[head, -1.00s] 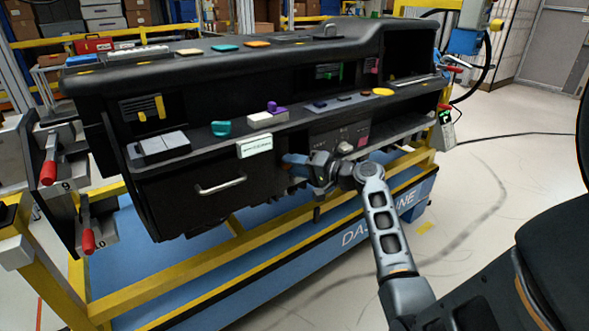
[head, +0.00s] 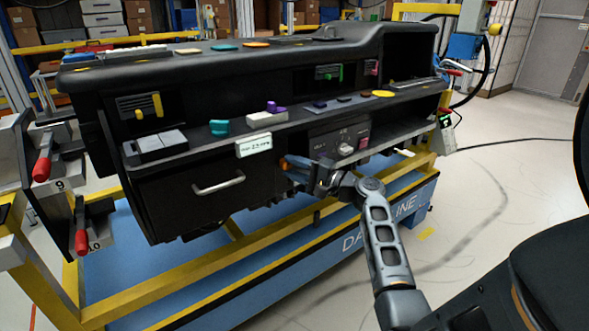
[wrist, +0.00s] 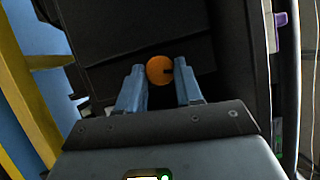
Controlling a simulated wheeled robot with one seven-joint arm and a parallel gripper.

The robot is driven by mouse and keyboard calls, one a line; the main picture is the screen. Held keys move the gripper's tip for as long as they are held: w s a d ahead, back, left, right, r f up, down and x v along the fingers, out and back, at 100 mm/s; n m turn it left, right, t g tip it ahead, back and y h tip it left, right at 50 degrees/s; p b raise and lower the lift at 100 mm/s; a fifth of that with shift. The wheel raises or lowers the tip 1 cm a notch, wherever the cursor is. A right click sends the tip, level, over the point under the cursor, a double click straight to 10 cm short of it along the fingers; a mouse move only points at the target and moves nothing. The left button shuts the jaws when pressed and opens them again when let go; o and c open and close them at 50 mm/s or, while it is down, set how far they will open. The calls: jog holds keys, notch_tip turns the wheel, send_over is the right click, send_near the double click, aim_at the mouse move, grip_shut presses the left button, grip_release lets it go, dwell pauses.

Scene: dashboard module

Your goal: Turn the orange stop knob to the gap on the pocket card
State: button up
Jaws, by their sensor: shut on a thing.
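The orange stop knob (wrist: 158,69) is a round disc with a dark notch on its right side in the wrist view. It sits between the two blue fingertips of my gripper (wrist: 160,88), which is shut on it. In the head view my gripper (head: 308,172) is at the lower front of the black dashboard, right of the drawer, and an orange bit (head: 284,164) shows at its tip. A white card (head: 254,145) with dark print, ending in what looks like "2.5 mm", stands on the shelf edge up and left of my gripper.
The black dashboard module (head: 300,80) rests on a yellow frame (head: 170,280). A drawer with a silver handle (head: 218,186) is left of my gripper. A control panel with a pale knob (head: 346,149) is to its right. Red-handled levers (head: 81,242) stand at the far left.

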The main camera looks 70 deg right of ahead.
jog(key=shift+f, duration=0.1)
jog(key=o, duration=1)
jog(key=shift+o, duration=0.2)
jog(key=s, duration=0.7)
jog(key=shift+s+a+f+b, duration=0.25)
jog(key=shift+s+a+b, duration=0.05)
jog(key=shift+s+a, duration=0.15)
